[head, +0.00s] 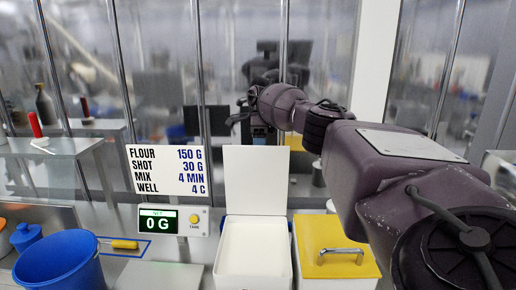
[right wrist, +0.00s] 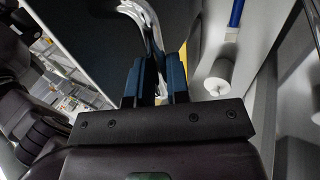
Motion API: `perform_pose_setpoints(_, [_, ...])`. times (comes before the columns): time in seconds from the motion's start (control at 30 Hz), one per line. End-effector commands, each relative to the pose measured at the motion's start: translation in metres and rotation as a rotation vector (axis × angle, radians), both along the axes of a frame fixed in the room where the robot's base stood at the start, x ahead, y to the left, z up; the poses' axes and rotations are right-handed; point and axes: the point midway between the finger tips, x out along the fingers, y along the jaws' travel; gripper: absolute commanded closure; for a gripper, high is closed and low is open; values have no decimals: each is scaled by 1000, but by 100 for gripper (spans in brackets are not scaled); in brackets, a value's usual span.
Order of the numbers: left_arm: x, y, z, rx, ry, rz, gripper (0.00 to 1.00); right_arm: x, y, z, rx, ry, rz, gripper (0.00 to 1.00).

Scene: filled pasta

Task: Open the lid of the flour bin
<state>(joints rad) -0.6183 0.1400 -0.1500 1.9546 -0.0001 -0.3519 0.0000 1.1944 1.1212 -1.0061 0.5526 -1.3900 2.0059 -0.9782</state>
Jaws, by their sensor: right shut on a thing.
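A white bin (head: 252,252) stands open in the head view, its lid (head: 255,180) upright at the back with the white inner face towards me. I see no label on it. My right arm reaches in from the right, and its hand is behind the top of the lid, its fingers hidden there. In the right wrist view my right gripper (right wrist: 160,78) is shut on a curved metal handle (right wrist: 150,25). The handle is beside a dark blue panel (right wrist: 110,40), which looks like the lid's outer face. My left gripper is not in view.
A bin with a closed yellow lid (head: 335,240) and metal handle stands right of the open bin. A scale display (head: 172,219) reading 0 G and a recipe sign (head: 167,170) are to the left. A blue tub (head: 60,262) is at front left. Glass panels stand behind.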

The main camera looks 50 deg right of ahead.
Motion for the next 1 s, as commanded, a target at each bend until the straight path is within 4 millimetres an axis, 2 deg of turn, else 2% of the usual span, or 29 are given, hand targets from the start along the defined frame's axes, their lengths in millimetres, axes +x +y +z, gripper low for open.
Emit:
perform_pose_setpoints(0.03, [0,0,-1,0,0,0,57,0,1,-8,-1,13,3,100])
perform_pose_setpoints(0.47, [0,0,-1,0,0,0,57,0,1,-8,2,13,5,100])
perform_pose_setpoints(0.5, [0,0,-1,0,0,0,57,0,1,-8,2,13,5,80])
perform_pose_setpoints(0.67, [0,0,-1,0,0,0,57,0,1,-6,3,11,3,58])
perform_pose_setpoints(1.0, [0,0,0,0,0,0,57,0,0,-3,2,5,1,58])
